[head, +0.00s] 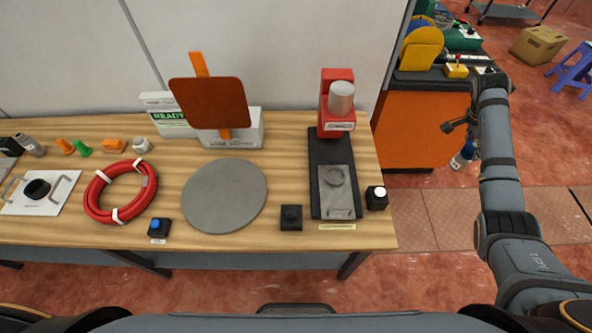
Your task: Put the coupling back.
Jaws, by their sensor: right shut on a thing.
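My right gripper (452,125) is at the end of the arm on the right, beyond the table's right edge and in front of the orange cabinet. It is shut on a small dark thing at its tips, too small and dark to tell if it is the coupling. Small fittings lie at the table's back left: a grey cylinder (31,146), an orange piece (65,146), a green piece (83,148), another orange piece (114,146) and a pale grey piece (141,145). I cannot tell if one of these is a coupling. My left gripper is out of view.
The wooden table (295,241) holds a red hose coil (92,205), a grey disc (224,195), a red dispenser (336,105) on a black base, an orange panel (209,103) and small button boxes. The orange cabinet (416,130) stands right of the table.

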